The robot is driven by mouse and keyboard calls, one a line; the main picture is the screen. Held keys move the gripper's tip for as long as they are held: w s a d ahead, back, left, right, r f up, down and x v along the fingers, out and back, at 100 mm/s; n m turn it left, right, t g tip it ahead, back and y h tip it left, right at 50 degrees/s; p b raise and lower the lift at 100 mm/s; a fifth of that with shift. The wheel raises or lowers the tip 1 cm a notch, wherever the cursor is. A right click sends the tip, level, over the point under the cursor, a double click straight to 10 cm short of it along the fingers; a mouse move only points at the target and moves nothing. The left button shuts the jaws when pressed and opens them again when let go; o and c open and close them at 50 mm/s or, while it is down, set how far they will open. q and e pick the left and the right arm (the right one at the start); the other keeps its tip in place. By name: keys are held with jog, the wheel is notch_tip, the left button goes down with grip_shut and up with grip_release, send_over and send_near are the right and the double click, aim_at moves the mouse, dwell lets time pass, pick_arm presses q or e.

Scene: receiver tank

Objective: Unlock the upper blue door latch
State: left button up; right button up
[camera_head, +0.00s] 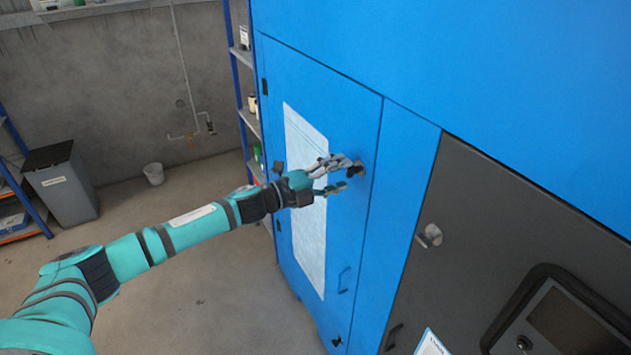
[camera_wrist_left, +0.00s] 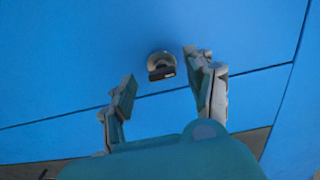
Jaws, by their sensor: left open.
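The blue door (camera_head: 340,128) has a pale panel on its face. Its upper latch (camera_head: 356,173) is a small dark knob with a metal ring near the door's right edge. In the left wrist view the latch (camera_wrist_left: 161,66) sits ahead of the fingers, a little beyond the gap between them. My left gripper (camera_head: 345,175) is open and empty, its fingers pointing at the latch. In the left wrist view the gripper (camera_wrist_left: 160,90) has one finger on each side, apart from the latch. Whether any finger touches the door cannot be told. My right gripper is not in view.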

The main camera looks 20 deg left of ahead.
pick_arm(q)
jog(key=v, duration=1)
